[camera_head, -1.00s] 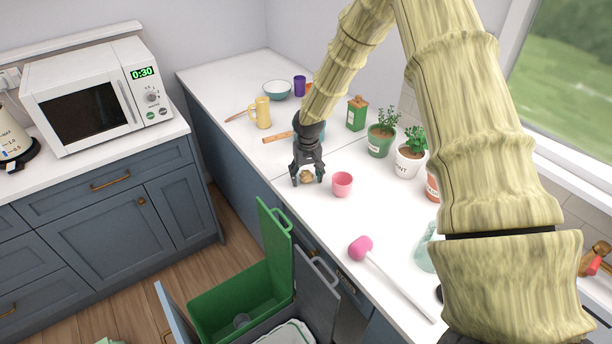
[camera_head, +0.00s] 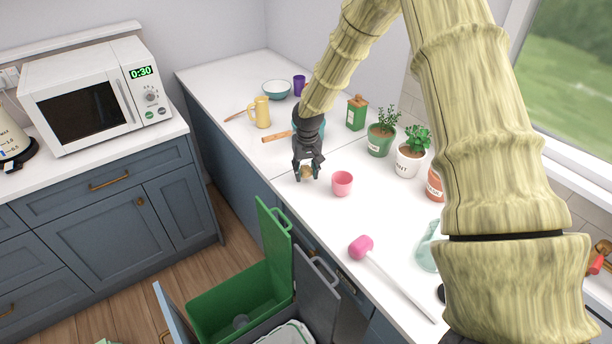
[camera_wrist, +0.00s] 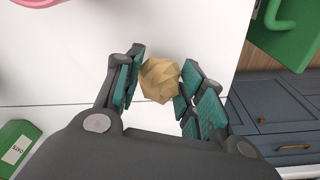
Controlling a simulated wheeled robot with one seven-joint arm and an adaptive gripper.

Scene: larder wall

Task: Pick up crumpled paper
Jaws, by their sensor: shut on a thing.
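The crumpled paper (camera_wrist: 160,80) is a tan, faceted ball between the teal-padded fingers of my gripper (camera_wrist: 158,88) in the wrist view. In the head view my gripper (camera_head: 307,172) is shut on the paper (camera_head: 306,173), just left of a pink cup. The paper is partly covered by the fingers in the head view. It is at or a little above the white counter (camera_head: 300,205); I cannot tell the exact gap.
The pink cup (camera_head: 342,183) stands close on the right. Potted herbs (camera_head: 411,155) and a green tin (camera_head: 356,113) stand behind it. A pink-headed mallet-like tool (camera_head: 362,248) lies in front. An open green bin (camera_head: 240,300) is below the counter edge. A yellow mug (camera_head: 262,112) stands farther back.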

